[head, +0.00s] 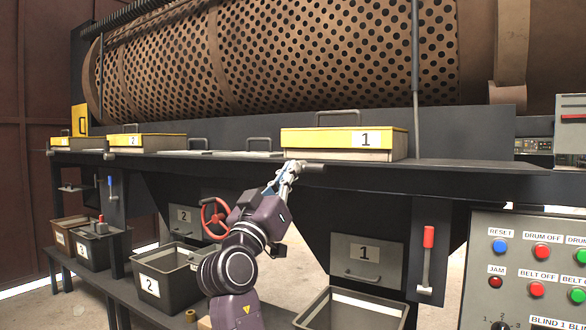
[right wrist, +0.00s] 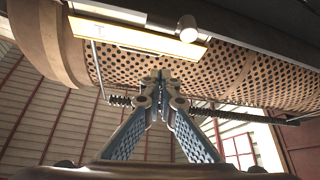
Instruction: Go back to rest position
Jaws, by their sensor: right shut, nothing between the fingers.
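My right gripper (head: 291,168) is raised in front of the machine's dark shelf edge, just below the yellow-topped box labelled 1 (head: 345,143). In the right wrist view the gripper (right wrist: 160,76) points upward with its fingertips together and nothing between them. The perforated trommel drum (head: 270,58) lies behind and above it; the drum also shows in the right wrist view (right wrist: 230,72). I cannot tell whether the fingertips touch the shelf edge. My left gripper is not in view.
A control panel (head: 482,270) with coloured buttons stands at the right. A red-handled lever (head: 428,238) and a red handwheel (head: 214,218) are on the machine's front. Grey bins, one labelled 2 (head: 165,290), stand low at the left; another bin (head: 365,312) is at the bottom.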

